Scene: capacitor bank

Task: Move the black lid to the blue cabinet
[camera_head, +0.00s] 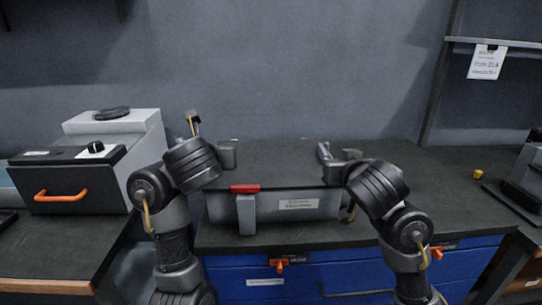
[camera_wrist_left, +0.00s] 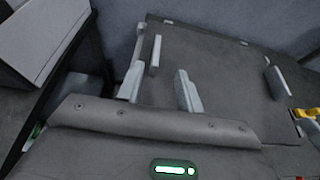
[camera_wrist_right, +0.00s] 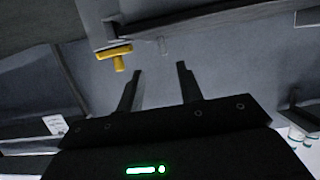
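The black lid (camera_head: 280,163) is a flat dark panel lying over a grey box (camera_head: 262,212), above the blue cabinet (camera_head: 350,279). The lid also fills much of the left wrist view (camera_wrist_left: 222,75). My left gripper (camera_head: 229,155) is at the lid's left end, its two fingers apart over the panel in the left wrist view (camera_wrist_left: 160,78). My right gripper (camera_head: 338,160) is at the lid's right end. Its fingers are apart in the right wrist view (camera_wrist_right: 158,72), with nothing visible held between them. Contact with the lid cannot be told.
A red latch (camera_head: 245,188) is on the box's front. A light grey machine with a black front (camera_head: 62,181) and orange handle stands on the left bench. A small yellow item (camera_head: 478,174) and a black device (camera_head: 525,175) are at right. The dark countertop (camera_head: 430,195) is clear between.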

